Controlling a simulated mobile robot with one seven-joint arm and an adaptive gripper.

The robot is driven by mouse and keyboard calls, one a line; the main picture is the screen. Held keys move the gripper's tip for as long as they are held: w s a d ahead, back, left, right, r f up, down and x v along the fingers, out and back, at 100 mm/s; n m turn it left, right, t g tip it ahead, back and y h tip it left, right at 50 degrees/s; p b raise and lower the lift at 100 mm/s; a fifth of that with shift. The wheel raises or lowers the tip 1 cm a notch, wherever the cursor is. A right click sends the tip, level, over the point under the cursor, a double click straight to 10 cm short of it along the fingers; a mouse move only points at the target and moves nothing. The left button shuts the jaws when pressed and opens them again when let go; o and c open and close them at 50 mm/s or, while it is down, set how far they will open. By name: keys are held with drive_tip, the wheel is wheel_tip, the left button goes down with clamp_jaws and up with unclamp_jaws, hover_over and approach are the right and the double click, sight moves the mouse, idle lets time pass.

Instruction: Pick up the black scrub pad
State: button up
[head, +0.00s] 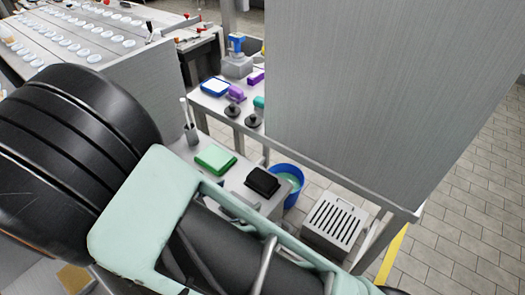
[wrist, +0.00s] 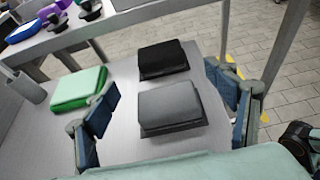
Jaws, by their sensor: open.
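The black scrub pad (wrist: 163,58) lies flat on a light grey table top (wrist: 125,140), in the upper middle of the wrist view. It also shows in the head view (head: 262,180), just beyond my arm. A grey pad (wrist: 170,104) lies directly on the near side of it. A green pad (wrist: 78,88) lies to the left and also shows in the head view (head: 215,158). My gripper (wrist: 164,86) is open and empty, its fingers apart on either side of the black and grey pads. The gap between fingers and pads is hard to judge. My arm hides most of the gripper in the head view.
A grey holder with brushes (head: 190,130) stands left of the green pad. A blue bucket (head: 290,180) and a slotted grey crate (head: 333,222) are right of the table. A shelf with black knobbed items (head: 233,110) lies behind. A tall grey panel (head: 350,90) rises at right.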

sight(257, 182)
drive_tip(key=x, duration=0.4)
drive_tip(key=shift+d, duration=0.1)
drive_tip(key=shift+r+x, duration=0.2)
drive_tip(key=shift+x, duration=2.8)
drive_tip(key=shift+w, duration=0.1)
drive_tip(key=shift+c, duration=0.4)
drive_tip(key=c, duration=0.9)
